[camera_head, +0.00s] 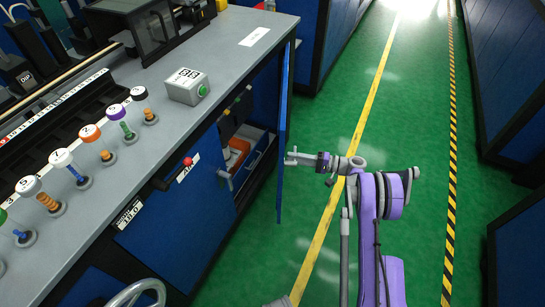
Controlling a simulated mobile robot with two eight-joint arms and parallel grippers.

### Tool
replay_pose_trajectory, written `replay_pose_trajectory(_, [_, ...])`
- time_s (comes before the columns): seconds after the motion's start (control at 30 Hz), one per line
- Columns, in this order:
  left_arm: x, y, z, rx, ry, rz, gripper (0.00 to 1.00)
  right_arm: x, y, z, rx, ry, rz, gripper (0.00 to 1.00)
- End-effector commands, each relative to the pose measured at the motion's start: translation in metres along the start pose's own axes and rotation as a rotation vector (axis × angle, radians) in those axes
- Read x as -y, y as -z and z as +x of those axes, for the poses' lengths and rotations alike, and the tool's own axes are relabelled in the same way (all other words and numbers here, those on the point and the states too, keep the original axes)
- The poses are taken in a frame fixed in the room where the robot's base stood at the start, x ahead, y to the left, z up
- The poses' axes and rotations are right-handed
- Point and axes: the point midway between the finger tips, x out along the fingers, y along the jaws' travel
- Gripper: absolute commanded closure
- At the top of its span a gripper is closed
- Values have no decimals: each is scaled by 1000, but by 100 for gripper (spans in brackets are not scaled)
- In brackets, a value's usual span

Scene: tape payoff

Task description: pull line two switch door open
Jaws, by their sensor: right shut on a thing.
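The blue switch door (283,125) stands swung out from the cabinet under the grey counter and shows nearly edge-on. My right gripper (292,157) is at the right side of this door, at about mid-height. It is shut on the door's handle, which is small and mostly hidden by the jaws. My purple and grey right arm reaches in from the lower right. My left gripper is not in view.
The open compartment holds an orange and white item (236,153). Several capped spools line the counter (215,115). Green floor (330,120) right of the door is clear.

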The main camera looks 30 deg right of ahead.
Motion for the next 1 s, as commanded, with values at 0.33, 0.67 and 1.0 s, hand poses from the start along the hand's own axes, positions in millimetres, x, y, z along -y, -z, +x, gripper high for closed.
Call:
replay_pose_trajectory(0.33, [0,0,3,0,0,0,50,1,8,-33,-2,0,1,100])
replay_pose_trajectory(0.67, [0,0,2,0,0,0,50,1,8,-32,-1,0,1,55])
replay_pose_trajectory(1.0, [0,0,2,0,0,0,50,1,8,-33,-1,0,0,50])
